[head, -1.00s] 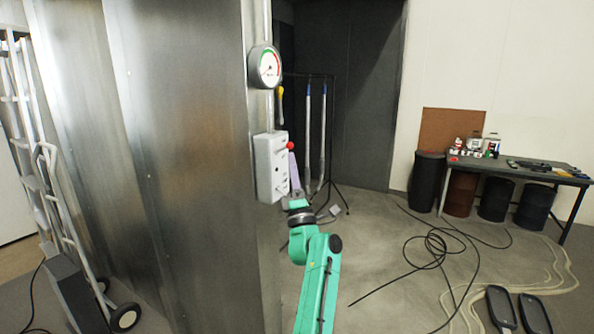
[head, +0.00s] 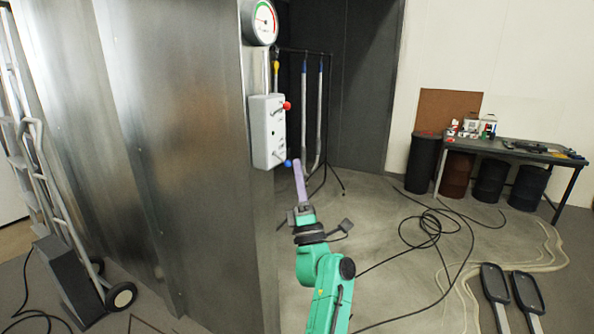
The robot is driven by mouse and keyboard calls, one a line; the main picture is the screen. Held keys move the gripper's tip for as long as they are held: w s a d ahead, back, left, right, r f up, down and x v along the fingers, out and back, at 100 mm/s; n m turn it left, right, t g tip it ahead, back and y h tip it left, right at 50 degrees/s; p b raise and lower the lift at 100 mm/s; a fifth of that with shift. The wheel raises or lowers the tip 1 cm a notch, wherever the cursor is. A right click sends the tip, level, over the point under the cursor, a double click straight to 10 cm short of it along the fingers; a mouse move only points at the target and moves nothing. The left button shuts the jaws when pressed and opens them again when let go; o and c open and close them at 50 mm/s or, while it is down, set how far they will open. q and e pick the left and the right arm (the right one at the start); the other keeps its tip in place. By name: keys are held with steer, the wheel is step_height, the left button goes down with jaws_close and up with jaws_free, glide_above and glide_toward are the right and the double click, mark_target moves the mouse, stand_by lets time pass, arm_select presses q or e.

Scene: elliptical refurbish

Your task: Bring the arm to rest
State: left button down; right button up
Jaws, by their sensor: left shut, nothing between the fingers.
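My left arm (head: 328,290) is green and comes up from the bottom of the head view. My left gripper (head: 298,170) has purple fingers pointing up and is shut and empty. It is just right of the lower end of a grey control box (head: 266,132) on the metal wall's edge. Its tip is close to a blue-tipped lever (head: 288,163); I cannot tell whether they touch. A red-tipped lever (head: 287,105) sticks out higher on the box. My right gripper is out of view.
A round gauge (head: 264,22) sits above the box on the metal wall (head: 190,130). A hand truck (head: 50,190) stands at the left. A black cable (head: 430,240) lies on the floor at the right. A workbench (head: 520,152) with barrels beneath stands farther back.

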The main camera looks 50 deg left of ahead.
arm_select(q)
steer(key=shift+a, duration=0.1)
